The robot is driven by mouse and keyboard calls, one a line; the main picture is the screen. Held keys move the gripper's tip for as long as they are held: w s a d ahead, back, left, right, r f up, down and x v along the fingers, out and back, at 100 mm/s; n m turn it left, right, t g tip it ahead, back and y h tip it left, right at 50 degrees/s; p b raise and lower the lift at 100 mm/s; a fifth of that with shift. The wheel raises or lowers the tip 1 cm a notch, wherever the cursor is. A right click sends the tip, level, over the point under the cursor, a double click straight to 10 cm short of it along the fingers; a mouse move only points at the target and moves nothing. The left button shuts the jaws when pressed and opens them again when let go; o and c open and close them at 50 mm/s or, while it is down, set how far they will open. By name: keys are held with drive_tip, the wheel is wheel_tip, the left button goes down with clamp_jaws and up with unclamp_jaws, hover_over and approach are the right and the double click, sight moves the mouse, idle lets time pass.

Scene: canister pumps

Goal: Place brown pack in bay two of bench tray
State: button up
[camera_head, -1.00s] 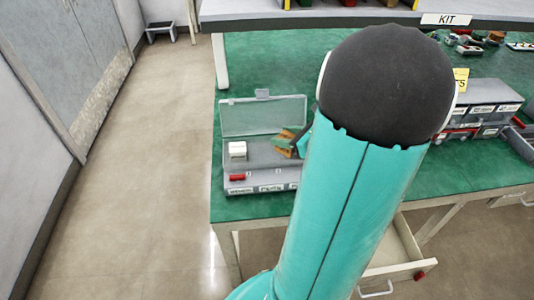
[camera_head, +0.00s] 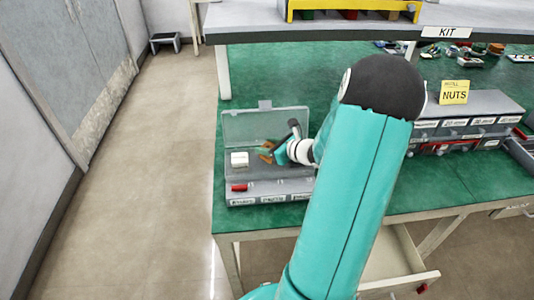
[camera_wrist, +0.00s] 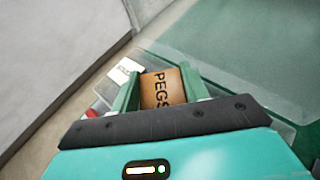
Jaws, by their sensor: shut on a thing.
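The brown pack (camera_wrist: 163,88), marked PEGS, is held between the two green fingers of my gripper (camera_wrist: 160,92) in the wrist view. In the head view the brown pack (camera_head: 266,152) shows small beside my gripper (camera_head: 273,151), over the bench tray. The bench tray (camera_head: 265,188) is a grey box with its clear lid raised at the back. A white block (camera_head: 239,159) and a red piece (camera_head: 239,187) are at its left side. The arm hides the tray's right end. I cannot tell whether the pack touches the tray floor.
A grey drawer unit (camera_head: 468,121) with a yellow NUTS sign (camera_head: 454,92) stands to the right on the green bench top (camera_head: 262,72). A shelf marked KIT (camera_head: 446,32) overhangs the back. An open drawer (camera_head: 405,270) juts out below the bench front.

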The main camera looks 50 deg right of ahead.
drive_tip(key=shift+w+f, duration=0.2)
drive_tip(key=shift+f, duration=0.8)
drive_tip(key=shift+w+f, duration=0.2)
drive_tip(key=shift+f, duration=0.75)
drive_tip(key=shift+f, duration=0.2)
drive_tip(key=o, duration=1)
drive_tip(key=shift+d, duration=0.1)
drive_tip(key=shift+r, duration=0.1)
